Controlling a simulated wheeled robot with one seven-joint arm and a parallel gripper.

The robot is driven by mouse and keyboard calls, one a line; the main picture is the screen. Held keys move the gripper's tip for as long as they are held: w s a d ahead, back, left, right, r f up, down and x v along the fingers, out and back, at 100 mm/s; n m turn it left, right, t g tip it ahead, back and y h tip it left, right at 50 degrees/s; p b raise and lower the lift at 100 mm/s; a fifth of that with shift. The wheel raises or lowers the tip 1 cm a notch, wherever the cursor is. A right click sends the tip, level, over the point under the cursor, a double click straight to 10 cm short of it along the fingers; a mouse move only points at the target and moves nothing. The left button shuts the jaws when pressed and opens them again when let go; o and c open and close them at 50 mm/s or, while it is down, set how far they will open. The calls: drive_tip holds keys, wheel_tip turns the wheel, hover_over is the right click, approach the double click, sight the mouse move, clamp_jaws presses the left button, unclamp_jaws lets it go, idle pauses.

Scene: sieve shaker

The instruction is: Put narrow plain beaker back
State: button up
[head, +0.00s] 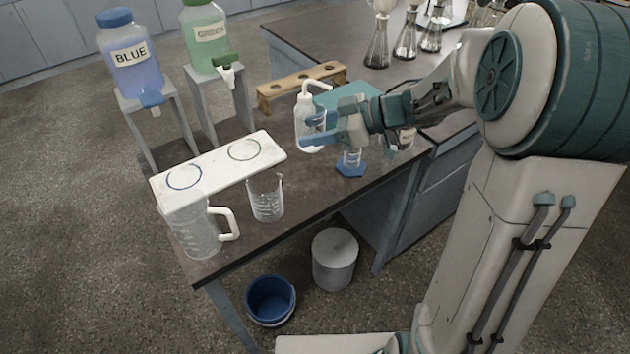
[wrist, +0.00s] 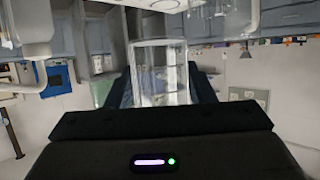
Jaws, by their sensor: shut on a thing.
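My gripper (head: 322,140) is above the dark bench, near the wash bottle and the blue-footed cylinder. In the wrist view a clear, handleless glass vessel, which looks like the narrow plain beaker (wrist: 160,75), stands between the two dark fingers. My gripper is shut on it. In the head view the beaker is hard to make out against my gripper and the things behind. Another clear beaker (head: 266,200), with markings, stands on the bench to the left, in front of the white board (head: 215,178) with a blue and a green ring.
A handled clear jug (head: 195,235) stands at the bench's front left corner. A white wash bottle (head: 306,112), a blue-footed cylinder (head: 351,168) and a wooden rack (head: 285,90) crowd my gripper. Blue (head: 132,70) and green (head: 208,40) dispensers stand behind on grey stands.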

wheel_tip(320, 180, down, 14)
drive_tip(key=b, duration=0.2)
drive_tip(key=shift+r+b, duration=0.15)
drive_tip(key=shift+b, duration=0.25)
drive_tip(key=o, duration=1)
drive_tip(key=shift+o, duration=0.2)
drive_tip(key=p+v, duration=0.1)
drive_tip(key=v, duration=1.1)
drive_tip(key=shift+p, duration=0.35)
